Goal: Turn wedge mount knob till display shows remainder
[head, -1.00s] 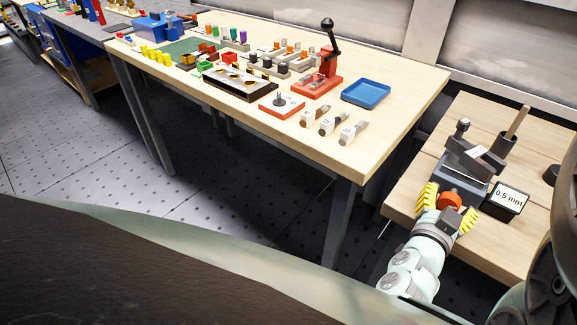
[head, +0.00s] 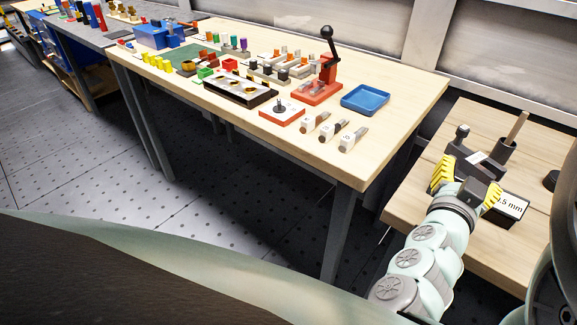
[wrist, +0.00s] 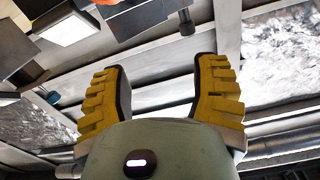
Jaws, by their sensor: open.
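My gripper (head: 470,174) is open, with its yellow ridged fingers spread at the near side of the dark grey wedge mount (head: 478,158). In the wrist view my gripper (wrist: 160,75) has nothing between its fingers. The orange knob is hidden behind my gripper in the head view.
A dark cup with a wooden handle (head: 507,147) stands behind the mount on the small wooden table (head: 410,195). To the left, a larger table (head: 345,176) holds a red lever press (head: 320,88), a blue tray (head: 365,98) and several small parts.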

